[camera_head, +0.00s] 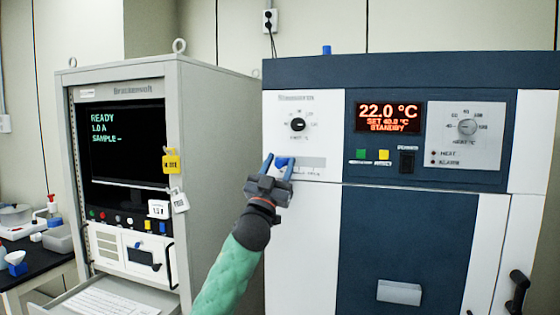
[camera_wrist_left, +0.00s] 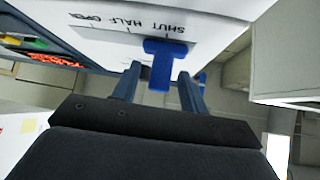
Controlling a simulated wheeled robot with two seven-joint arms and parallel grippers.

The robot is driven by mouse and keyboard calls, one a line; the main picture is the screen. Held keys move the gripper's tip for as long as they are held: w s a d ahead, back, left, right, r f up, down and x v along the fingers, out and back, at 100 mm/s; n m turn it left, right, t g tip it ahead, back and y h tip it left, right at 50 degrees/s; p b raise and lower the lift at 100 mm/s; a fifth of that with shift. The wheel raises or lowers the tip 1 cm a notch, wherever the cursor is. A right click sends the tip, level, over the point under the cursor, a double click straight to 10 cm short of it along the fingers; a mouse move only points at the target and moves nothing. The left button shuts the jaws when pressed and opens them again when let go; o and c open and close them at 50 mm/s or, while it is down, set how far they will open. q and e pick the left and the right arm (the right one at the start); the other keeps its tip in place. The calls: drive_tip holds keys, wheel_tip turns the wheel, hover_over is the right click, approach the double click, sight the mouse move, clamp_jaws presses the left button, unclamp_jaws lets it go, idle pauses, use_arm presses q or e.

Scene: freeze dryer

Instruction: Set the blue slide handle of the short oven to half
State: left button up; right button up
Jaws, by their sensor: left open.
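The blue slide handle (camera_head: 282,161) sits at the left part of a small grey plate (camera_head: 312,162) on the white front of the oven (camera_head: 345,225), below a dial. In the left wrist view the handle (camera_wrist_left: 160,66) is T-shaped, and the plate shows upside-down labels SHUT, HALF and OPEN; the handle is nearest SHUT. My left gripper (camera_head: 279,163) is open at the plate, its fingers on either side of the handle. In the left wrist view the gripper (camera_wrist_left: 159,80) has the handle between its fingers; I cannot tell whether they touch it. My right gripper is not in view.
A black dial (camera_head: 298,125) is just above the handle. A display (camera_head: 390,117), coloured buttons and a second dial (camera_head: 467,127) are to the right. A tall instrument rack (camera_head: 215,150) stands left of the oven, with a keyboard drawer (camera_head: 150,290) pulled out.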

use_arm(q)
drive_tip(key=shift+w+r, duration=0.1)
drive_tip(key=shift+r, duration=0.1)
drive_tip(key=shift+w+d, duration=0.1)
drive_tip(key=shift+w, duration=0.05)
clamp_jaws()
drive_tip(key=shift+d, duration=0.1)
drive_tip(key=d, duration=0.1)
drive_tip(key=s+d, duration=0.1)
drive_tip(key=d, duration=0.1)
drive_tip(key=shift+s+d, duration=0.15)
drive_tip(key=shift+d, duration=0.15)
